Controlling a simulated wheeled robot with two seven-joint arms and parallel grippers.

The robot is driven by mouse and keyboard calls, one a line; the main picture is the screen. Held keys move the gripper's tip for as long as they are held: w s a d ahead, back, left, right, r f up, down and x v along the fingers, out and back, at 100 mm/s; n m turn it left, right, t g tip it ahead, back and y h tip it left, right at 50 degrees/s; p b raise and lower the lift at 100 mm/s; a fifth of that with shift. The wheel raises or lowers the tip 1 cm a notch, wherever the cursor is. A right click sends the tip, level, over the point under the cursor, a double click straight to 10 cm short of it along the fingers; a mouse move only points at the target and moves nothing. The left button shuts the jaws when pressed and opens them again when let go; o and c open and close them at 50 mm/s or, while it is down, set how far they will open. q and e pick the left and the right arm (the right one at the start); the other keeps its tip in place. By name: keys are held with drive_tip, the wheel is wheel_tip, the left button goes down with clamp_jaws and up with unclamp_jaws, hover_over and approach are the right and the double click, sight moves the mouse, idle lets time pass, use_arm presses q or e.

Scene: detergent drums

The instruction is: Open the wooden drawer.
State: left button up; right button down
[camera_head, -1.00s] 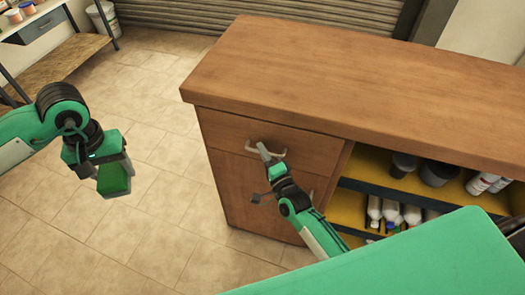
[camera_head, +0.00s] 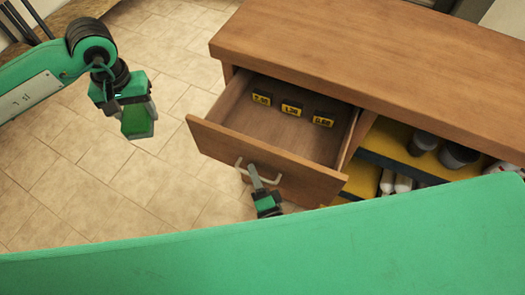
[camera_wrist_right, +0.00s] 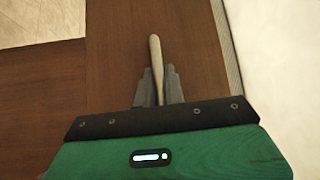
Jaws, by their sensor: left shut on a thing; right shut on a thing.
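The wooden drawer (camera_head: 270,140) is pulled well out of the wooden cabinet, and its inside shows. It has a pale bar handle (camera_head: 240,165) on its front. My right gripper (camera_head: 256,180) is shut on this handle. The right wrist view shows its fingers (camera_wrist_right: 160,88) on both sides of the pale handle (camera_wrist_right: 155,50). My left gripper (camera_head: 132,108) hangs over the floor at the left, away from the cabinet. It is shut on a green thing (camera_head: 138,122), whose kind I cannot tell.
Several small black blocks with yellow number labels (camera_head: 291,109) lie at the back of the drawer. The wooden countertop (camera_head: 380,60) is clear. Open yellow shelves (camera_head: 395,145) with dark pots and white bottles are at the right. Tiled floor (camera_head: 60,185) is free at the left.

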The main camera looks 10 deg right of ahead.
drive_tip(key=s+a, duration=0.3)
drive_tip(key=s, duration=0.2)
drive_tip(key=shift+a, duration=0.2)
drive_tip(key=c, duration=1.8)
unclamp_jaws()
drive_tip(key=shift+o, duration=0.2)
